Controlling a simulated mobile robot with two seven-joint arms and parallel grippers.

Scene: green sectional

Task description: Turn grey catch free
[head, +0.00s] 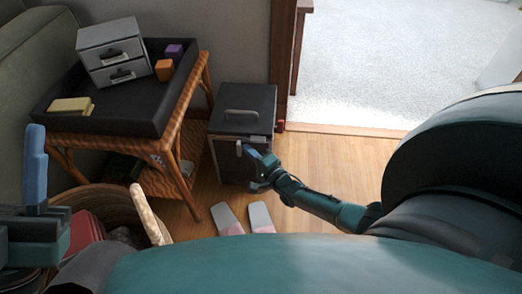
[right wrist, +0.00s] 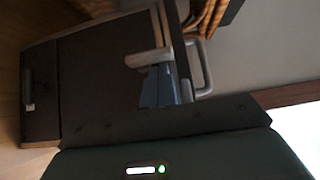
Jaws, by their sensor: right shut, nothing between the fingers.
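A dark box (head: 229,170) stands on the floor, with a grey bar handle (head: 241,114) on its lid. The grey catch (head: 239,148) is a small light piece near the top of the box's front. In the right wrist view the catch (right wrist: 150,57) lies across the box front, right at my blue fingertips. My right gripper (head: 251,154) is shut and empty at the catch; whether it touches cannot be told. My left gripper (head: 35,165) is at the left edge, with one blue finger upright; its other finger is not clear.
A wicker table (head: 150,152) with a black tray top stands left of the box, bearing a grey drawer unit (head: 112,50) and small blocks. A basket (head: 105,199) is below left. Slippers (head: 228,219) lie before the box. The wooden floor (head: 335,160) on the right is clear.

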